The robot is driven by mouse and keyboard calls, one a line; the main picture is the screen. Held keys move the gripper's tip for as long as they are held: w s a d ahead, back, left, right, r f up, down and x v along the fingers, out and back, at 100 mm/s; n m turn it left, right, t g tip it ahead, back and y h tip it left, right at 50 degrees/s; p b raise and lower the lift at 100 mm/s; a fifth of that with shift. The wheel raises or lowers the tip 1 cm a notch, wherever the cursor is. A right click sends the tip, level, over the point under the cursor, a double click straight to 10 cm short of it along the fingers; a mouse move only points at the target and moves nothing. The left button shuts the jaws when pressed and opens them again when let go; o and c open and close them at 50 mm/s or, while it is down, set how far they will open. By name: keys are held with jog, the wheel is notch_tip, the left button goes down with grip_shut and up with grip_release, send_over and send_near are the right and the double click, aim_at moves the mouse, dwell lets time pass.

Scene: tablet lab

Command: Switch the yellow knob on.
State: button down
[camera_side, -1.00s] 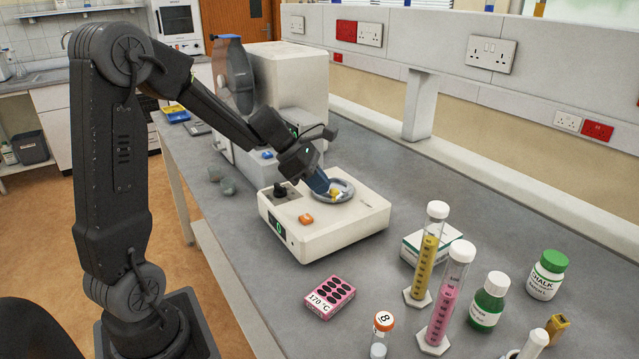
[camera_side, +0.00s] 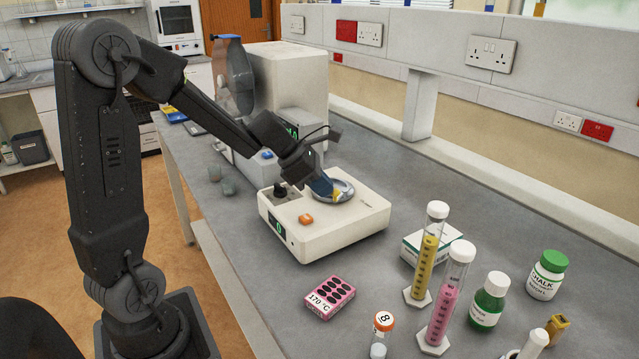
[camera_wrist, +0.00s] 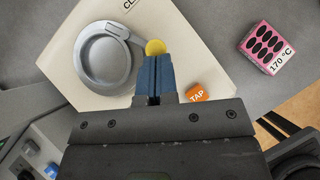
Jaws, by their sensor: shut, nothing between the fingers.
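The yellow knob (camera_wrist: 155,47) is a small round cap beside the grey round dish (camera_wrist: 103,60) on top of a cream-coloured instrument (camera_side: 345,222). In the wrist view my gripper (camera_wrist: 155,60) has its blue fingers shut and empty, with the tips right at the knob's near edge. I cannot tell whether they touch it. In the side view my gripper (camera_side: 331,196) reaches down over the instrument at the dish's left edge. It mostly hides the knob there, with only a bit of yellow showing.
An orange TAP button (camera_side: 306,219) and a black knob (camera_side: 280,191) sit on the same instrument. A pink 170 °C block (camera_side: 329,297) lies in front. Measuring cylinders (camera_side: 425,255) and bottles (camera_side: 488,300) stand to the right. A larger white machine (camera_side: 290,80) stands behind.

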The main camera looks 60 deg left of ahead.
jog(key=d+n+y, duration=0.1)
jog(key=n, duration=0.1)
jog(key=shift+w+d+n+t+y, duration=0.15)
jog(key=shift+d+n+t+y, duration=0.25)
jog(key=shift+w+d+n+y, duration=0.35)
jog(key=shift+d+n+y, duration=0.35)
jog(key=shift+n, duration=0.5)
jog(key=shift+w+d, duration=0.75)
jog(key=shift+w, duration=0.05)
jog(key=shift+a, duration=0.2)
jog(key=shift+a, duration=0.65)
